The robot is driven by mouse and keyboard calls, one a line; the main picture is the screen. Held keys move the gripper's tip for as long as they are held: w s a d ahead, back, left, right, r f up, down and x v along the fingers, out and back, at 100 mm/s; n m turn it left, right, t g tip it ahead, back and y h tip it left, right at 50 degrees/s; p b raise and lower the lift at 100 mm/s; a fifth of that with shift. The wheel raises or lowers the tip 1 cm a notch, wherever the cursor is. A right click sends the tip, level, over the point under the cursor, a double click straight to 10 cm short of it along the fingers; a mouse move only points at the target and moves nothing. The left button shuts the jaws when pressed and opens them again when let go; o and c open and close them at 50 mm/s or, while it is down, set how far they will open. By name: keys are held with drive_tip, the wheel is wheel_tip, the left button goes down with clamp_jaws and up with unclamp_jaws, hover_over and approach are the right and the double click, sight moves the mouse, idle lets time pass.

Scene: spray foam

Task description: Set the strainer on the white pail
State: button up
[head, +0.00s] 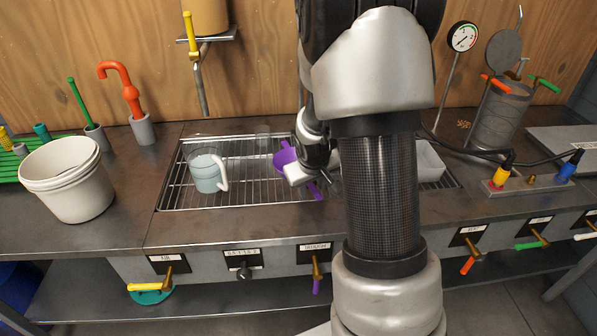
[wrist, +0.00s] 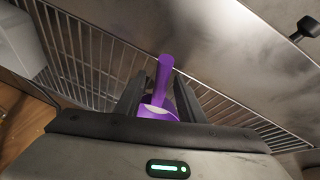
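The purple strainer (head: 284,156) is at the wire rack in the middle of the counter, its handle (head: 315,191) pointing toward the front right. My gripper (head: 305,174) is over it and hides part of it. In the wrist view the strainer's purple handle (wrist: 164,78) shows between my open fingers (wrist: 158,97), with a gap on both sides. Whether the strainer touches the rack is hidden. The white pail (head: 68,185) stands upright on the counter at the left, well away from my gripper. Its rim looks clear.
A clear jug (head: 206,172) with pale liquid stands on the rack (head: 178,197) left of my gripper. A clear cup (head: 262,138) is behind. A white container (head: 430,160) is right of my arm. Orange (head: 133,100) and green (head: 78,95) handled tools stand behind the pail.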

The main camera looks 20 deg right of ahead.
clamp_jaws()
